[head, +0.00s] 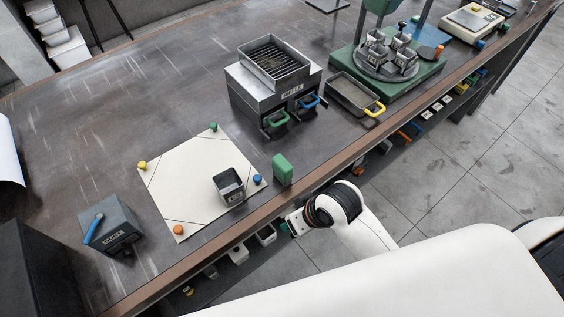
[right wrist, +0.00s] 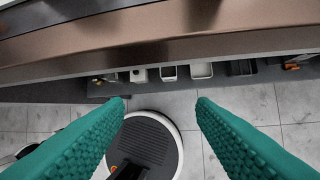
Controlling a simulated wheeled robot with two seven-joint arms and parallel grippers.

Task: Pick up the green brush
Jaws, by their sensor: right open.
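A green upright block (head: 282,169), which looks like the green brush, stands on the bench near its front edge, just right of the cream mat. I cannot make out bristles. My right gripper (head: 287,228) is below and in front of the bench's edge, apart from the block, and mostly hidden by its own wrist in the head view. In the right wrist view its two teal fingers (right wrist: 160,103) are spread wide with nothing between them. The green block is not seen in that view. My left gripper is not in view.
The brown bench edge (right wrist: 160,45) crosses above the fingers, with small bins (right wrist: 169,72) under it. A dark cup (head: 229,187) and coloured knobs are on the mat (head: 185,187). A metal splitter box (head: 262,92) with green and blue handles stands behind the block.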

